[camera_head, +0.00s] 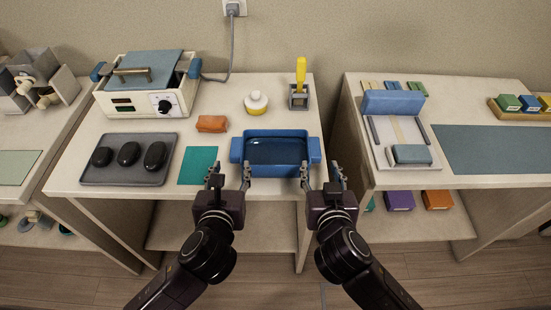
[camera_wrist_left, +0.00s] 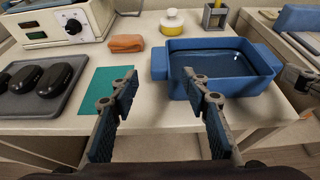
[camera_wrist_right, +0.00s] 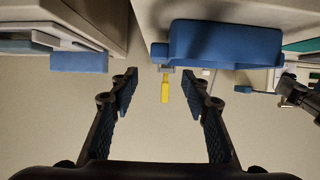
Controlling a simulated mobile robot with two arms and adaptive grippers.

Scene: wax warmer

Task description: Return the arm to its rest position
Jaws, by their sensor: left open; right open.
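My left gripper (camera_head: 230,178) is open and empty at the table's front edge, in front of the left end of a blue tray (camera_head: 245,148). In the left wrist view, its right finger overlaps the front left of the tray (camera_wrist_left: 250,78); no contact can be made out. My right gripper (camera_head: 321,177) is open and empty by the tray's right end, near the gap between the tables. The right wrist view is upside down, with the tray (camera_wrist_right: 225,45) at the top, beyond the fingers. The tray sits level on the table and holds dark blue liquid or a shiny dark surface.
The middle table (camera_head: 90,180) carries a wax warmer (camera_head: 135,100), a grey tray (camera_head: 170,150) of black stones, a teal mat (camera_head: 197,165), an orange cloth (camera_head: 212,123), a yellow-banded jar (camera_head: 256,103) and a holder (camera_head: 299,97) with a yellow-handled tool. A second table (camera_head: 380,180) stands right.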

